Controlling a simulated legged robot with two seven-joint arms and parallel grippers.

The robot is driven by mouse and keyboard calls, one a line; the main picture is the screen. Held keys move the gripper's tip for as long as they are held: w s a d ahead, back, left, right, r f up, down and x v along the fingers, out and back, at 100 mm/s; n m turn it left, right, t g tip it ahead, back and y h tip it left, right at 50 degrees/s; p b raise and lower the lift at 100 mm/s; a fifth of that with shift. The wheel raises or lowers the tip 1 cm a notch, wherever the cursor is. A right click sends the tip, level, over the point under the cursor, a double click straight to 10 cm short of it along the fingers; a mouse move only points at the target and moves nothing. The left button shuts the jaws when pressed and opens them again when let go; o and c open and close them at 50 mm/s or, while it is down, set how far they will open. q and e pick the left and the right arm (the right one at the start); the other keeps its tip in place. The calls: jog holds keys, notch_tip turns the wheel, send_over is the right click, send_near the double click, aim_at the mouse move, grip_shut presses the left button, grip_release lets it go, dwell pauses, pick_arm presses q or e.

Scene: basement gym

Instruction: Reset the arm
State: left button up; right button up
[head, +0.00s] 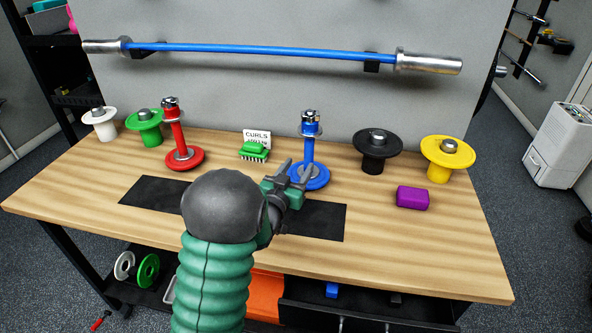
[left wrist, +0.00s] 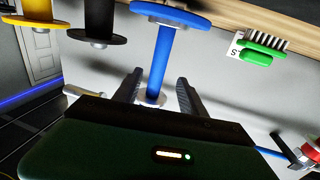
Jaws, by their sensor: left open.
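My left gripper (head: 294,166) is open, above the table in front of the blue post stand (head: 308,145). Its two grey fingers overlap the stand's round base in the head view. In the left wrist view, which is upside down, the fingers (left wrist: 160,78) lie on either side of the blue post (left wrist: 160,58) in the picture. Nothing appears gripped; I cannot tell whether the fingers reach around the post. My arm, with a green ribbed sleeve and dark round joint, covers the front middle of the table. My right gripper is not in view.
The wooden table (head: 70,190) also holds a red post stand (head: 178,140), white, green, black (head: 375,150) and yellow (head: 447,155) discs on stands, a green brush (head: 254,151) and a purple block (head: 412,197). A blue barbell (head: 250,50) hangs behind. The table's front right is clear.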

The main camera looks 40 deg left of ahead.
pick_arm(q)
jog(key=s+d+f+g+h+p, duration=0.1)
jog(key=s+d+g+p, duration=0.1)
jog(key=d, duration=0.3)
jog(key=s+d+f+g+h+p, duration=0.1)
jog(key=s+d+f+g+p, duration=0.1)
jog(key=d, duration=0.3)
jog(key=s+d+f+m+g+h+p, duration=0.1)
jog(key=s+d+g+p, duration=0.2)
jog(key=s+d+g, duration=0.1)
jog(key=shift+d+f+h, duration=0.15)
jog(key=shift+d+h, duration=0.15)
jog(key=shift+d, duration=0.6)
jog(key=s+d+f+m+g+h+p, duration=0.1)
jog(key=s+d+g, duration=0.2)
jog(key=s, duration=0.5)
jog(key=s+d+f+m+g+p, duration=0.1)
jog(key=s+d+g+p, duration=0.1)
jog(key=s+d, duration=0.4)
jog(key=shift+s+d+g+h, duration=0.25)
jog(key=shift+s+g+h, duration=0.15)
jog(key=shift+s+g, duration=0.5)
jog(key=shift+d, duration=0.15)
